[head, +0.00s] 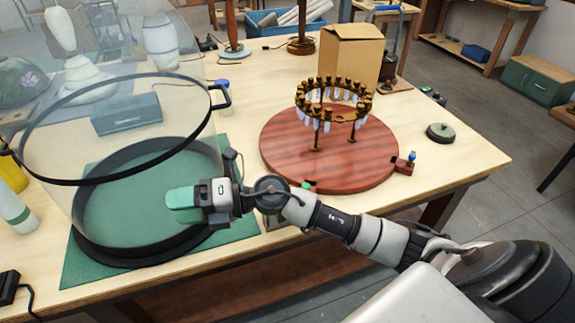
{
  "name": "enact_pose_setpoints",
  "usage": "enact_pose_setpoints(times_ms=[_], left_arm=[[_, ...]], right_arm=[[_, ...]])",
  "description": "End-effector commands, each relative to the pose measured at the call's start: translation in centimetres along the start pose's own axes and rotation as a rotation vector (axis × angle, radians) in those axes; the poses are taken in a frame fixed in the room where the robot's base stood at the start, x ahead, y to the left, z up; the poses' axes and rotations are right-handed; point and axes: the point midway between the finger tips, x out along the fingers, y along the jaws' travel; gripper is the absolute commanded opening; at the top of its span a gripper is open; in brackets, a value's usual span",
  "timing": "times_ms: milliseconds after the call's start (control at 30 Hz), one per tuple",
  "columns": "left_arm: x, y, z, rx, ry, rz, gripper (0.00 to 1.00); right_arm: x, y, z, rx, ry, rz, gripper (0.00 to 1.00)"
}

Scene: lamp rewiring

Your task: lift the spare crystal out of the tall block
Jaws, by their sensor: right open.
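My right gripper (184,200) reaches in from the right, its pale green fingers pointing left over the round base of the glass enclosure. It is open, and I see nothing between its fingers. I cannot tell whether the fingers are in front of the glass or within it. My left gripper is not in view. I cannot make out the tall block or the spare crystal; my right arm hides part of the table's front edge. Other pale crystals (337,97) hang from a brass ring (334,84) on the round wooden board (280,150).
The glass enclosure (135,115) with black rims fills the left, on a green mat (85,262). A cardboard box (350,55) stands behind the ring. A small wooden block (405,163) with a blue top and a dark round disc (440,132) are at right. The table's right corner is clear.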

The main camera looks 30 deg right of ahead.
Motion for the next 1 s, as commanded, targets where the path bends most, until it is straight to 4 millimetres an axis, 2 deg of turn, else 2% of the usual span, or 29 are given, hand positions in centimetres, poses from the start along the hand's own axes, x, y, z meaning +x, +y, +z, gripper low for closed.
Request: enact_pose_setpoints(times_ms=[67, 167, 267, 300, 400, 500, 600, 767, 1000], left_arm=[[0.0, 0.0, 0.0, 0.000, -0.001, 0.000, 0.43], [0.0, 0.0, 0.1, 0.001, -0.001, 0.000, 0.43], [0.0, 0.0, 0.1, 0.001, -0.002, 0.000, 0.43], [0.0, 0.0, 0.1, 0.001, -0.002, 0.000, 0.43], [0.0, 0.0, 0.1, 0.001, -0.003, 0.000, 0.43], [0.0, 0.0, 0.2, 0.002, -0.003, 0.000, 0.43], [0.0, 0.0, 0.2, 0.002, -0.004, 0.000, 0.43], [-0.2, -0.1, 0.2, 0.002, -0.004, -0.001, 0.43], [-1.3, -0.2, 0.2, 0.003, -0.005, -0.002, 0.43]], right_arm=[[-0.8, -2.3, 0.4, -0.119, 0.150, -0.170, 0.58], [-3.2, -5.6, 1.6, -0.228, 0.317, -0.417, 0.58], [-7.3, -8.4, 3.9, -0.293, 0.451, -0.696, 0.58], [-9.2, -9.2, 5.1, -0.306, 0.493, -0.810, 0.58], [-14.2, -10.2, 7.9, -0.306, 0.565, -1.074, 0.58], [-18.4, -10.2, 10.0, -0.276, 0.600, -1.279, 0.58], [-21.1, -9.8, 11.2, -0.247, 0.617, -1.404, 0.58], [-22.4, -9.9, 11.7, -0.226, 0.624, -1.468, 0.58], [-22.4, -13.1, 10.7, -0.222, 0.628, -1.465, 0.58]])
